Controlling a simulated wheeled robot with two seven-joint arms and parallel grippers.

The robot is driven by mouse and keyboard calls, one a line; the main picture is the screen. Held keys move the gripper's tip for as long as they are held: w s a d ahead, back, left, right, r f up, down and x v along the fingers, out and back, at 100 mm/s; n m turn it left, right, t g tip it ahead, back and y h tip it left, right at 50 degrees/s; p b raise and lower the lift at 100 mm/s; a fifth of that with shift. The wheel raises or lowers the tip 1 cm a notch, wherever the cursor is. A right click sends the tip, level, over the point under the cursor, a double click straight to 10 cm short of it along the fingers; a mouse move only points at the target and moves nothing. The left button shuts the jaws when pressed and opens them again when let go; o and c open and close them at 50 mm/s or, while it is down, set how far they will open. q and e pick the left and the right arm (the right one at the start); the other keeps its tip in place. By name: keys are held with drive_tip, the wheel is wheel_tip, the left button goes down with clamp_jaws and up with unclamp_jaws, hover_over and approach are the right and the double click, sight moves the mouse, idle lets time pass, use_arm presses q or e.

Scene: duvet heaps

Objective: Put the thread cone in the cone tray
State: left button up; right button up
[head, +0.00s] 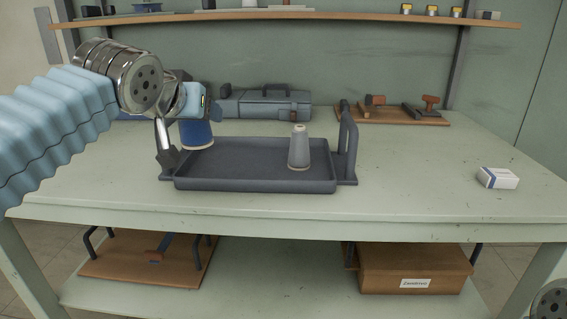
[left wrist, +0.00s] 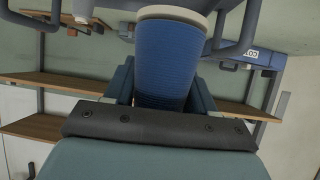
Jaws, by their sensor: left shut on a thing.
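A blue thread cone (head: 197,136) with a pale base rim is held in my left gripper (head: 189,107) at the left end of the cone tray (head: 255,185). The gripper covers its upper part in the head view. In the left wrist view the blue cone (left wrist: 167,58) sits between the two fingers, its pale rim at the top of the picture. I cannot tell whether its base touches anything. The dark grey tray has an upright handle at its right end. A grey cone (head: 299,150) stands upright in the tray's right part. My right gripper is out of view.
A grey toolbox (head: 265,103) stands behind the tray. A wooden board with tools (head: 390,112) lies at the back right, and a small white box (head: 498,178) at the right. The tray's middle is bare, and the tabletop right of it is largely clear.

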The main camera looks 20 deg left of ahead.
use_arm(q)
drive_tip(key=shift+w+f, duration=0.1)
drive_tip(key=shift+w, duration=0.15)
drive_tip(key=x, duration=0.5)
drive_tip(key=a+f+x, duration=0.1)
drive_tip(key=x, duration=0.4)
drive_tip(key=s+a+x, duration=0.1)
drive_tip(key=x, duration=0.4)
drive_tip(key=shift+w+a+f, duration=0.1)
drive_tip(key=shift+a+f, duration=0.1)
drive_tip(key=shift+f, duration=0.2)
drive_tip(key=shift+w+a+f, duration=0.1)
drive_tip(key=shift+w+f, duration=0.05)
drive_tip(key=shift+f, duration=0.8)
drive_tip(key=shift+w+a+f, duration=0.1)
drive_tip(key=shift+w+f, duration=0.05)
drive_tip(key=shift+f, duration=0.8)
drive_tip(key=shift+d, duration=0.1)
drive_tip(key=shift+b, duration=0.4)
drive_tip(key=shift+f, duration=0.2)
drive_tip(key=o, duration=1.1)
drive_tip(key=shift+r, duration=0.1)
